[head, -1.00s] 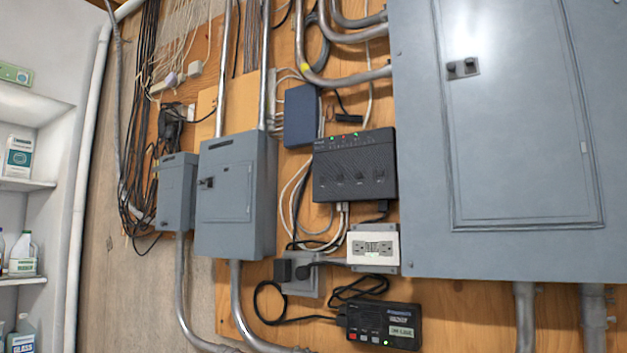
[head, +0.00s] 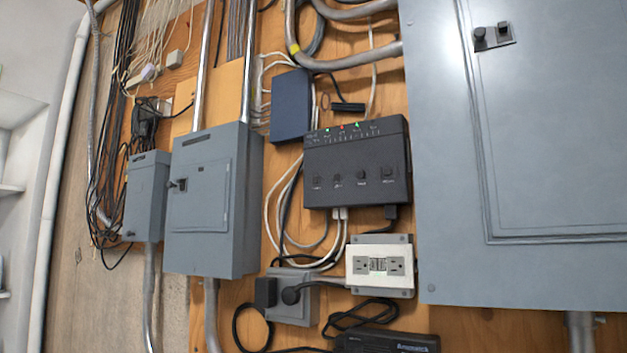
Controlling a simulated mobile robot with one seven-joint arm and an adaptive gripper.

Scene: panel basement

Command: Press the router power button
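A black box (head: 358,165), which looks like the router, is mounted on the plywood wall near the middle of the head view. Small green and red lights run along its top edge. Several round dark buttons (head: 361,175) sit in a row on its front; their labels are too small to read. Cables plug into its underside. My gripper is not in view.
A large grey panel (head: 535,170) stands right of the black box. Two grey switch boxes (head: 201,205) are at left. A white-framed outlet (head: 380,264) is below, above a second black device (head: 388,342) cut off by the bottom edge. A blue box (head: 290,106) is upper left.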

